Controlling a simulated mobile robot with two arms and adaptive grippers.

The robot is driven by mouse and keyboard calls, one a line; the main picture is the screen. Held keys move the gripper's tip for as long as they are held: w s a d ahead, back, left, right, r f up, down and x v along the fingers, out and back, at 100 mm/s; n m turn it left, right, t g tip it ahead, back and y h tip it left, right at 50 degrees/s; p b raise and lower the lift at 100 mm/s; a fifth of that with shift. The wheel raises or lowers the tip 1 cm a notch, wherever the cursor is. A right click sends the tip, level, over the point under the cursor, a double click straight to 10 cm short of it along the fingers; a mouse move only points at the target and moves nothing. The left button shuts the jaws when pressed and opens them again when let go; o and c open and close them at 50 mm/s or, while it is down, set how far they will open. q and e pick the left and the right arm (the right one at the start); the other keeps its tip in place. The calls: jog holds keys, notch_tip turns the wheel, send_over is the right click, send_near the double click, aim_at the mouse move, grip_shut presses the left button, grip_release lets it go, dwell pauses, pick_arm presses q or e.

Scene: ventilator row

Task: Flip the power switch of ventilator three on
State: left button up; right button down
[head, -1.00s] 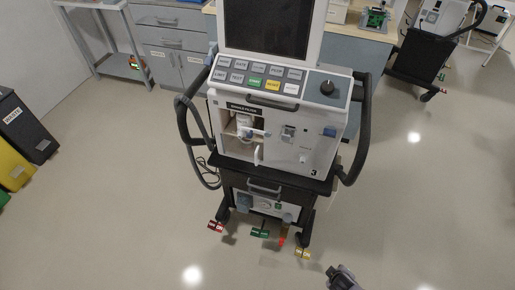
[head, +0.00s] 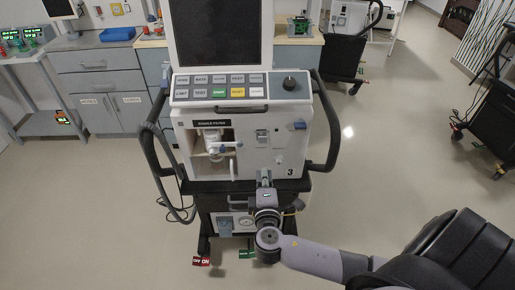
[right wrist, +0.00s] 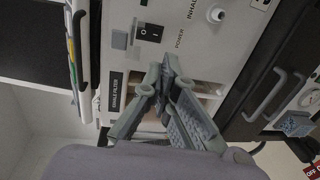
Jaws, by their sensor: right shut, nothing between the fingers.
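Ventilator three (head: 290,150), a white cabinet marked 3 on a dark cart, stands in the middle of the head view. Its power switch (head: 262,136) is small on the front, right of the open filter compartment. In the right wrist view the switch (right wrist: 149,32) is a dark rocker with white marks beside the word POWER; which side is pressed I cannot tell. My right gripper (head: 264,174) is in front of the cabinet, below the switch. Its fingers (right wrist: 163,72) are shut and empty, apart from the switch in the picture. My left gripper is out of view.
The open filter compartment (head: 213,142) with its small door is left of the switch. A blue part (head: 299,126) sits to its right. Black side handles (head: 325,125) flank the cabinet. Coloured pedals (head: 201,261) are at the base.

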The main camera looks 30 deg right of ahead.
jog(key=p+x, duration=0.1)
jog(key=x, duration=1.3)
jog(key=shift+a+p, duration=0.15)
jog(key=shift+p, duration=0.25)
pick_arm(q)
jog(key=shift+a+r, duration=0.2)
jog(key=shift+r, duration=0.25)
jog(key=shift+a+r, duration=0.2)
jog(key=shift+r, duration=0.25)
pick_arm(e)
jog(key=shift+w, duration=0.1)
jog(key=shift+f+b, duration=0.2)
jog(key=shift+b, duration=0.2)
jog(key=b, duration=0.1)
jog(key=f+b, duration=0.1)
jog(key=b, duration=0.1)
jog(key=shift+w+t, duration=0.2)
jog(key=shift+t, duration=0.1)
jog(key=shift+r+p, duration=0.55)
jog(key=shift+p, duration=0.15)
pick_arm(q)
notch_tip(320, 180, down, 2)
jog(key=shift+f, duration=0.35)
pick_arm(e)
jog(key=shift+f, duration=0.1)
